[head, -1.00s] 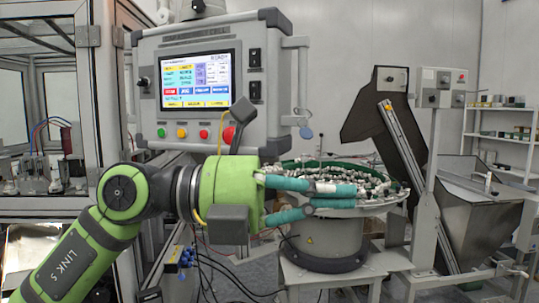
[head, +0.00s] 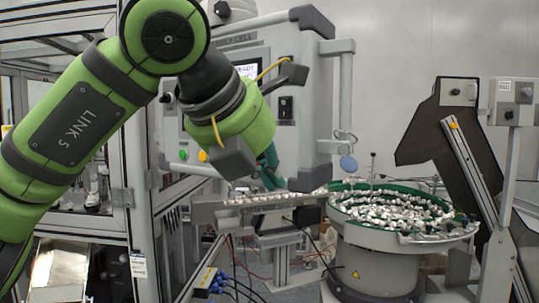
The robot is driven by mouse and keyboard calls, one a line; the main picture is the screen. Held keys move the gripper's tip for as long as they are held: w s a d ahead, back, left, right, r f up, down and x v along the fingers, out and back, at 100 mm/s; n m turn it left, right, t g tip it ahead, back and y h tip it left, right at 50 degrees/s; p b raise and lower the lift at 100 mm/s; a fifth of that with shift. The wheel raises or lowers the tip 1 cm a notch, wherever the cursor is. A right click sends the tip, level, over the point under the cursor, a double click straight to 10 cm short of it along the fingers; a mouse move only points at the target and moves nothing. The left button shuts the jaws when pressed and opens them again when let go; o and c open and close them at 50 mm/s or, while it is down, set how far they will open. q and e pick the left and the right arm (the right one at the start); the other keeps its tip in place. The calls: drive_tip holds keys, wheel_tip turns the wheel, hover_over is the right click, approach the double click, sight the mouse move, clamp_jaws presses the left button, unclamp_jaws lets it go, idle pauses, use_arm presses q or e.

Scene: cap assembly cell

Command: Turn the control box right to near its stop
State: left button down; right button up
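The control box (head: 305,130) is a grey panel housing in the upper middle of the head view. My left arm and wrist cover most of its screen (head: 249,69) and part of its front. A black switch (head: 286,108), a green button and a yellow button still show. A vertical grey handle (head: 344,95) stands on its right side. My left gripper (head: 271,178) points downward in front of the box's lower edge. Its teal fingers overlap in this view, so their opening and any contact with the box cannot be told. My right gripper is not in view.
A bowl feeder (head: 370,270) full of small parts stands at the right, with a rail (head: 235,215) of parts running left from it below the gripper. A dark hopper chute (head: 440,130) rises behind. A framed glass cell (head: 140,230) stands at the left.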

sight(299, 188)
use_arm(q)
drive_tip(key=w+d+f+p, duration=0.1)
drive_tip(key=w, duration=0.1)
drive_tip(key=w+d+f+p, duration=0.1)
drive_tip(key=w, duration=0.1)
drive_tip(key=w+d+f+p, duration=0.1)
drive_tip(key=w, duration=0.1)
drive_tip(key=shift+w+d+f, duration=0.2)
drive_tip(key=shift+w+d, duration=0.05)
drive_tip(key=shift+w, duration=0.15)
drive_tip(key=shift+w+d+p, duration=0.15)
drive_tip(key=shift+w+p, duration=0.1)
drive_tip(key=shift+p, duration=0.2)
drive_tip(key=shift+w+d+f, duration=0.15)
drive_tip(key=shift+w+f, duration=0.05)
drive_tip(key=shift+w, duration=0.1)
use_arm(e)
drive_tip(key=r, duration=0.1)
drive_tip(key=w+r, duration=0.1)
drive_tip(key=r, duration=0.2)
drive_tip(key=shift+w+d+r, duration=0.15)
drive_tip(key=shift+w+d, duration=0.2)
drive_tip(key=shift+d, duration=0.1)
